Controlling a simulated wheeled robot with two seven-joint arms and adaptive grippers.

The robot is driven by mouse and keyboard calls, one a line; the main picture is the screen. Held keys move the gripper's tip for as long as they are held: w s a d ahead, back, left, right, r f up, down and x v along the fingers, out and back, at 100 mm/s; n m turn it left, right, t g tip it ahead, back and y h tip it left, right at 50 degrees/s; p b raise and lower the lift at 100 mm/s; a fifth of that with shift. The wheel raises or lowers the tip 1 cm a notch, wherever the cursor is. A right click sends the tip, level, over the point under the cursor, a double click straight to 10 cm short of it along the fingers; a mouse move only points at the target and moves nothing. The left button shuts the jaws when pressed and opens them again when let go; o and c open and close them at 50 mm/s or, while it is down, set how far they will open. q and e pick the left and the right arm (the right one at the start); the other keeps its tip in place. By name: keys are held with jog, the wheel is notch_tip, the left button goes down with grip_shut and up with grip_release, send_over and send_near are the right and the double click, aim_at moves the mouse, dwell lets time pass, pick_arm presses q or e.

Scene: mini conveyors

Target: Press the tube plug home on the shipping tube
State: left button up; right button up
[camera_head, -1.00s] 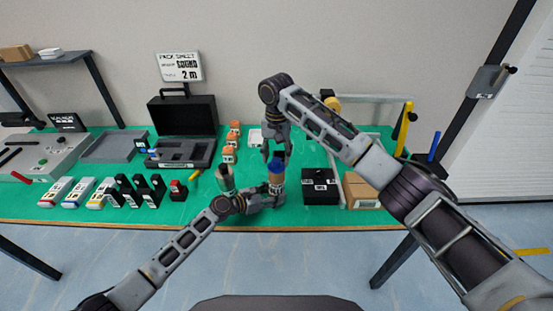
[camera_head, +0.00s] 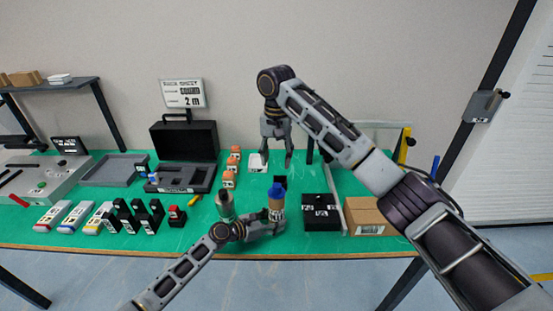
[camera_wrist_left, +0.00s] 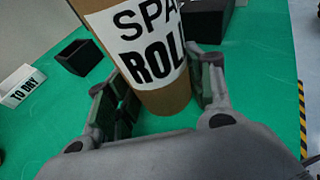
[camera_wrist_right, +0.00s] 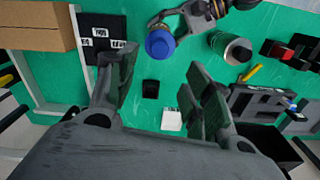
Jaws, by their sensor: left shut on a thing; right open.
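The shipping tube (camera_head: 276,207), brown cardboard with a white printed label (camera_wrist_left: 148,45), stands upright near the front edge of the green table. The blue tube plug (camera_head: 276,190) sits on its top end; it also shows from above in the right wrist view (camera_wrist_right: 160,43). Whether a gap remains under the plug is too small to tell. My left gripper (camera_wrist_left: 165,82) is shut around the tube's lower part. My right gripper (camera_head: 277,160) is open and empty, pointing down, above and behind the plug, apart from it.
A silver cylinder (camera_head: 225,204) stands just left of the tube. A black box (camera_head: 320,212) and a cardboard box (camera_head: 368,217) are to the right. A small black open bin (camera_wrist_right: 151,88) and a white item (camera_wrist_right: 172,120) lie behind the tube. An open black case (camera_head: 184,141) is further left.

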dwell(0.6)
jog(key=shift+d+f, duration=0.15)
jog(key=shift+f, duration=0.1)
jog(key=c, duration=0.6)
jog(key=shift+m+h, duration=0.3)
jog(key=shift+h, duration=0.1)
jog(key=d+f, duration=0.1)
jog(key=d, duration=0.1)
jog(key=d+f, duration=0.1)
jog(key=d, duration=0.2)
jog(key=d+f, duration=0.1)
jog(key=d, duration=0.1)
jog(key=shift+w+d+f, duration=0.1)
jog(key=shift+w+d, duration=0.05)
jog(key=shift+w, duration=0.15)
grip_shut()
notch_tip(320, 180, up, 3)
jog(key=n+t+y, duration=0.3)
jog(key=n+t, duration=0.1)
jog(key=n, duration=0.5)
send_over(277, 186)
jog(key=shift+f, duration=0.1)
jog(key=shift+f, duration=0.1)
jog(key=shift+f, duration=3.2)
